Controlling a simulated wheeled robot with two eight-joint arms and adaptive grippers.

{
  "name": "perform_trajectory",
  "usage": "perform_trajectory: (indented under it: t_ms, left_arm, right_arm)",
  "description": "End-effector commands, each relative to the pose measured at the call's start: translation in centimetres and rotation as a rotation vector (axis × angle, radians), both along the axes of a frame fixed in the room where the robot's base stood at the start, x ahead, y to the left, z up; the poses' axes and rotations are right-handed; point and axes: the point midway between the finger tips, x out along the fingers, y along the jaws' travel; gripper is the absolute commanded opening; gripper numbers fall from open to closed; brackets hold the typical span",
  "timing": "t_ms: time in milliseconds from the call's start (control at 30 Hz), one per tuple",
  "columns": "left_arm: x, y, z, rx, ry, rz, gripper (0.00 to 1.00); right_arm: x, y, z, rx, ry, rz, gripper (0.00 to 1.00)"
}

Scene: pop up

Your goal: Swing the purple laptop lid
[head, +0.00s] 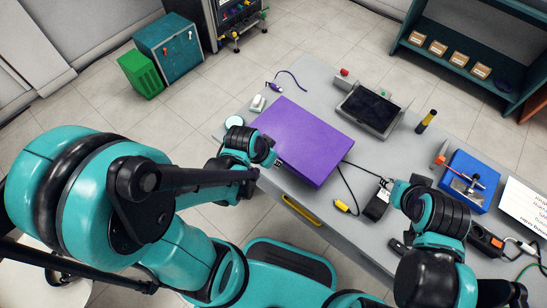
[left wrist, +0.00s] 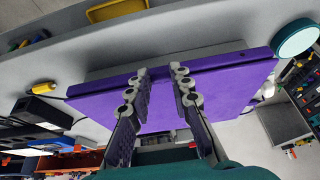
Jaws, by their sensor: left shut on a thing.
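The purple laptop (head: 305,138) lies on the grey table, and its lid looks down flat in the head view. In the left wrist view its purple surface (left wrist: 225,95) fills the middle, with a long edge running across. My left gripper (head: 272,160) is at the laptop's left edge, shut on the lid. Its two fingers (left wrist: 162,72) reach onto the purple edge in the wrist view; the exact contact is hard to see. My right gripper (head: 388,187) is beside a black adapter (head: 377,205), right of the laptop, and its jaws are too small to read.
A dark tablet-like device (head: 370,107) stands behind the laptop. A yellow-tipped cable (head: 342,206) lies at its front right. A round white-topped teal item (head: 234,122) and a small white item (head: 258,103) are at the left. A blue box (head: 468,182) is at the right.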

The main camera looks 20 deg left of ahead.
Motion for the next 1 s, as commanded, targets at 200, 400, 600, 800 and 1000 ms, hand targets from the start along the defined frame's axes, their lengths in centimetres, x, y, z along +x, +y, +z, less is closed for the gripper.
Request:
perform_trajectory:
  t_ms: [200, 400, 600, 800, 1000]
  left_arm:
    - [-0.6, 0.0, -0.5, 0.003, 0.014, -0.002, 0.0]
    - [-0.6, 0.1, -0.5, 0.004, 0.014, -0.003, 0.0]
    - [-0.5, 0.0, -0.5, 0.002, 0.011, -0.002, 0.41]
    - [-0.4, 0.0, -0.4, 0.002, 0.009, -0.002, 0.41]
    - [-0.7, 0.1, 0.5, 0.001, 0.008, -0.001, 0.41]
  right_arm:
    - [0.0, 0.0, -0.3, 0.0, 0.0, 0.0, 0.4]
    - [0.0, 0.0, -0.3, 0.0, 0.0, 0.0, 0.4]
    - [0.0, 0.0, -0.3, 0.0, 0.0, 0.0, 0.4]
    - [0.0, 0.0, -0.2, 0.0, 0.0, 0.0, 0.4]
    - [0.0, 0.0, -0.2, 0.0, 0.0, 0.0, 0.4]
